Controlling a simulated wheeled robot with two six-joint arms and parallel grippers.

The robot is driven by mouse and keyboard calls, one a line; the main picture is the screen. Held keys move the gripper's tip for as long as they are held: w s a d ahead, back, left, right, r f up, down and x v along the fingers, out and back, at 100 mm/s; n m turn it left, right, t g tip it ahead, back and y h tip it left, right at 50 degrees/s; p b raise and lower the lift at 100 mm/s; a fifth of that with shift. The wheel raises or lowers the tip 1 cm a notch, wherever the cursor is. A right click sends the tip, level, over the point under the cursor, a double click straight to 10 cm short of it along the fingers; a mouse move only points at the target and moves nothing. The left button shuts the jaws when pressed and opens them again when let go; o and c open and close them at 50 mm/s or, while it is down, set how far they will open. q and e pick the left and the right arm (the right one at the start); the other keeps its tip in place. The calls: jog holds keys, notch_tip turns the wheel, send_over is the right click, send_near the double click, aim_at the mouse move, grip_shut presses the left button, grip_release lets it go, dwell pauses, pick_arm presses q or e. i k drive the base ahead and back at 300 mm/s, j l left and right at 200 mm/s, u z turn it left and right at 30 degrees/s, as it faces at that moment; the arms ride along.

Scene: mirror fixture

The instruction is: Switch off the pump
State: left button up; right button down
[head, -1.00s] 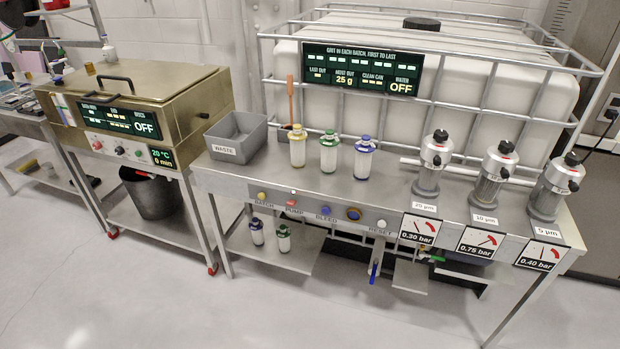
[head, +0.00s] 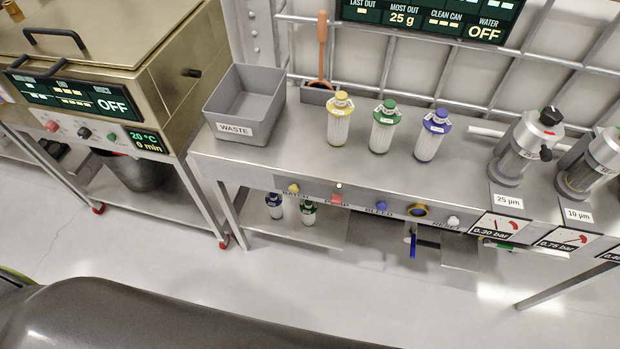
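The pump control is the red button (head: 337,199) on the front edge of the steel bench (head: 270,160), at the PUMP label. A small pale spot, perhaps a lamp, sits just above it. Whether the button is pressed in is too small to tell. A yellow button (head: 293,188) is to its left and a blue one (head: 381,206) to its right. The dark display (head: 430,20) above the bench reads WATER OFF and MOST OUT 25 g. Neither of my grippers is in view. A dark rounded arm link of mine fills the bottom left.
Three cartridges, yellow (head: 340,122), green (head: 383,130) and blue (head: 431,138), stand on the bench beside a grey WASTE bin (head: 245,105). Filter housings (head: 520,150) stand at right. A brass-coloured bath (head: 110,50) is at left. The floor before the bench is clear.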

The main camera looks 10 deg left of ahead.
aim_at(336, 199)
jog(key=k+j, duration=0.15)
jog(key=j, duration=0.2)
jog(key=k+j+z, duration=0.1)
jog(key=j, duration=0.2)
jog(key=k+j, duration=0.2)
jog(key=j, duration=0.15)
jog(key=k+j, duration=0.15)
jog(key=j, duration=0.15)
jog(key=z, duration=0.05)
